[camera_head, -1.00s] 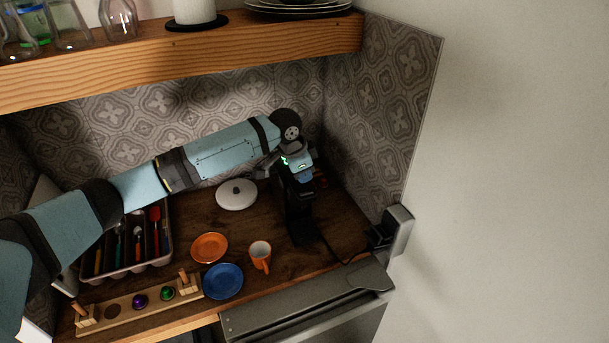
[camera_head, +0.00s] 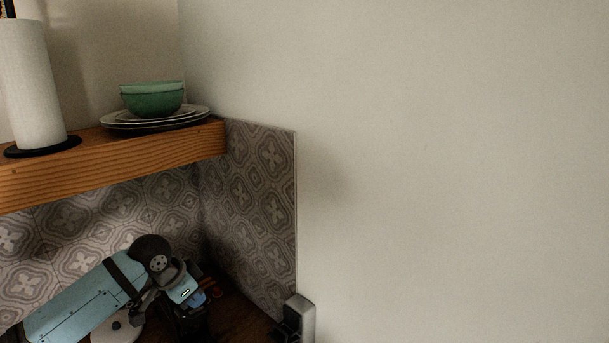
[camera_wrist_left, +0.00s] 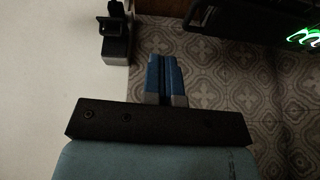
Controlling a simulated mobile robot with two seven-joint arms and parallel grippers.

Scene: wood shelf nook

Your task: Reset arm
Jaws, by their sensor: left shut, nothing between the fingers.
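My left arm comes in from the lower left in the head view, over the counter, and ends near the tiled corner. My left gripper (camera_wrist_left: 165,80) shows in the wrist view with its two blue fingers side by side, shut and empty. In the head view its fingertips are hard to make out beside the dark shape at the wrist. My right gripper is in neither view.
A wooden shelf (camera_head: 110,165) above the arm holds a paper towel roll (camera_head: 36,88), stacked plates (camera_head: 195,113) and green bowls (camera_head: 152,101). A tiled wall (camera_head: 255,200) and a plain wall (camera_head: 450,170) bound the right. A white round lid (camera_head: 118,329) lies under the arm.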

